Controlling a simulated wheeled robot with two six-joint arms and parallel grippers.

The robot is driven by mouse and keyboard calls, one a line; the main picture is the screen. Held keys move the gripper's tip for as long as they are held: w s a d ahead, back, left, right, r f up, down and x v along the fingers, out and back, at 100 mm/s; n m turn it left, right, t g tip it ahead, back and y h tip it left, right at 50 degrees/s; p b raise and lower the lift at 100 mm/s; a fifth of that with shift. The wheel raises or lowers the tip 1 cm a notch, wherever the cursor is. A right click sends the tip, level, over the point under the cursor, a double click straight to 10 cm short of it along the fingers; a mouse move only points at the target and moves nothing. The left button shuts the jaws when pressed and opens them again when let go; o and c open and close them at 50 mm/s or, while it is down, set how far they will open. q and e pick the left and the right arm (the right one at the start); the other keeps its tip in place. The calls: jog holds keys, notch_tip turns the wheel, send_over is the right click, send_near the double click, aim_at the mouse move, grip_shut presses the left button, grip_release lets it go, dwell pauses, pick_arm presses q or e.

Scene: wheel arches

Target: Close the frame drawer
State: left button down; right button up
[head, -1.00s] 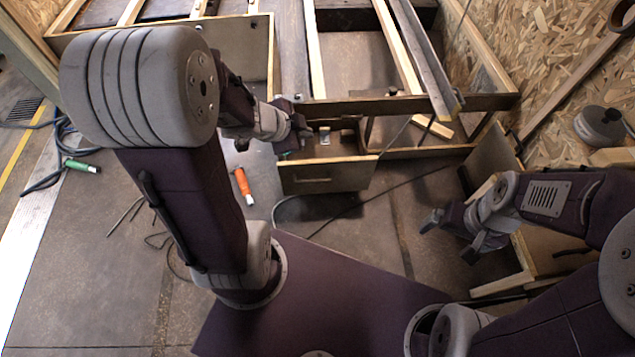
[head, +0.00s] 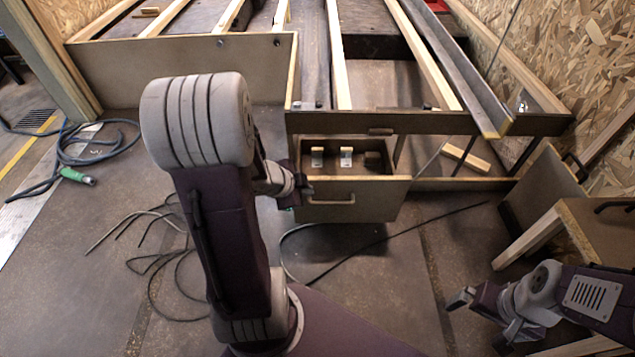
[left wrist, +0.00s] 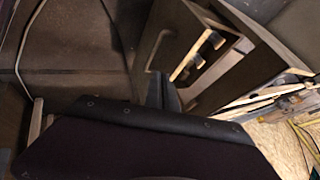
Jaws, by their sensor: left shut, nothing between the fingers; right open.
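The frame drawer (head: 375,205) is pulled out below the front beam of the wooden frame. Its open top shows small light blocks inside, and a bar handle (head: 331,202) is on its front. In the left wrist view its front panel (left wrist: 150,75) is beside my fingers. My left gripper (head: 305,190) is shut and empty at the left end of the drawer front, near the handle; I cannot tell whether it touches. It also shows in the left wrist view (left wrist: 162,92). My right gripper (head: 482,318) is open and empty at the lower right, away from the drawer.
The wooden frame (head: 430,122) spans the back. A wooden cabinet (head: 590,235) stands at the right by the chipboard wall. Cables (head: 160,250) and a green-ended hose (head: 77,176) lie on the floor. The floor in front of the drawer is mostly clear.

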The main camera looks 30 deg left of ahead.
aim_at(324, 186)
pick_arm(q)
jog(key=x, duration=0.3)
jog(key=w+a+b+x, duration=0.1)
jog(key=x, duration=0.2)
jog(key=r+x, duration=0.1)
jog(key=x, duration=0.2)
jog(key=shift+w+a+f+b, duration=0.25)
jog(key=shift+w+f+b, duration=0.05)
jog(key=shift+w+b, duration=0.1)
jog(key=shift+w+a, duration=0.35)
jog(key=shift+w, duration=0.2)
